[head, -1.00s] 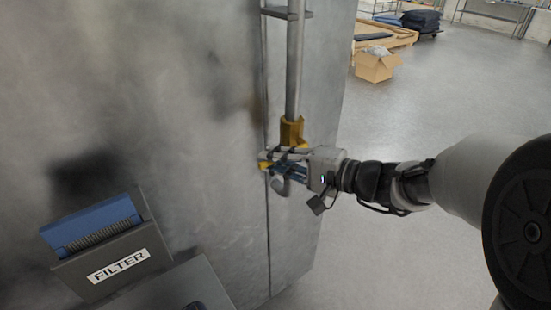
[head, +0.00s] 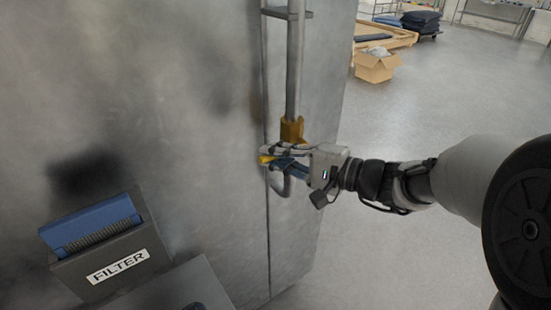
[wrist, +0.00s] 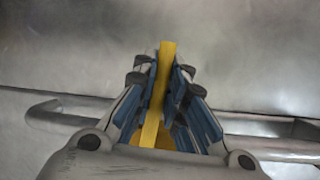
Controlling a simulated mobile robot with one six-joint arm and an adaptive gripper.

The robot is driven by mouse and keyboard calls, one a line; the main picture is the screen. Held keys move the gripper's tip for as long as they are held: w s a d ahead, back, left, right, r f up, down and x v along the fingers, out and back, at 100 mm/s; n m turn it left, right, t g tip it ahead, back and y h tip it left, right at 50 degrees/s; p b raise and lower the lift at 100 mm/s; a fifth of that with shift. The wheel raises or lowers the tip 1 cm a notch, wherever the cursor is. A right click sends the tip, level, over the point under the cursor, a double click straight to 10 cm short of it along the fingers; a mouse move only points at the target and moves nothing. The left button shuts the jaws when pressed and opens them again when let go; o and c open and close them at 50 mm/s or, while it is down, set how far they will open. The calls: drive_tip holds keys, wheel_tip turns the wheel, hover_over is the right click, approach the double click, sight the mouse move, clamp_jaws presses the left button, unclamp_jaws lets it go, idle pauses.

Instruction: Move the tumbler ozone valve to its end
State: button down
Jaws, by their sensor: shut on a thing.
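The ozone valve has a yellow body (head: 291,130) on a vertical grey pipe in the head view. Its yellow handle shows as a flat bar (wrist: 158,90) in the wrist view, running between the fingers. The handle's tip (head: 264,160) sticks out left of the fingers in the head view. My gripper (wrist: 163,105) is shut on this handle, its blue-padded fingers on both sides of it; it also shows in the head view (head: 281,163). The fingers and palm hide much of the handle and its joint with the valve body.
The pipe (head: 294,70) runs along a grey metal cabinet wall (head: 170,80) and bends below the gripper. A box labelled FILTER (head: 118,265) with a blue part stands at the lower left. A cardboard box (head: 376,67) lies on the far floor. Floor to the right is open.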

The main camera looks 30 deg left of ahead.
drive_tip(key=r+m, duration=0.1)
drive_tip(key=r+m+y, duration=0.1)
drive_tip(key=m, duration=0.1)
drive_tip(key=shift+w+d+r, duration=0.2)
drive_tip(key=shift+w+r, duration=0.05)
drive_tip(key=shift+w, duration=0.1)
drive_tip(key=m, duration=0.1)
drive_tip(key=r+y, duration=0.1)
drive_tip(key=w+m+p, duration=0.1)
drive_tip(key=shift+d+r+m+y, duration=0.25)
drive_tip(key=shift+r+m+y, duration=0.05)
drive_tip(key=shift+r, duration=0.1)
drive_tip(key=r+m, duration=0.1)
drive_tip(key=w+m+t+y+p, duration=0.1)
drive_tip(key=m, duration=0.1)
drive_tip(key=shift+w+d+r+m, duration=0.25)
drive_tip(key=shift+d+r+m, duration=0.05)
drive_tip(key=shift+d+r, duration=0.1)
drive_tip(key=shift+w+d+r+m+t+y+p, duration=0.25)
drive_tip(key=shift+w+m+t+p, duration=0.1)
drive_tip(key=shift+m, duration=0.35)
drive_tip(key=shift+w+d+r+m+t+y+p, duration=0.1)
drive_tip(key=shift+w+m+t+y+p, duration=0.2)
drive_tip(key=shift+m, duration=0.4)
drive_tip(key=shift+w, duration=0.1)
drive_tip(key=c, duration=1.6)
unclamp_jaws()
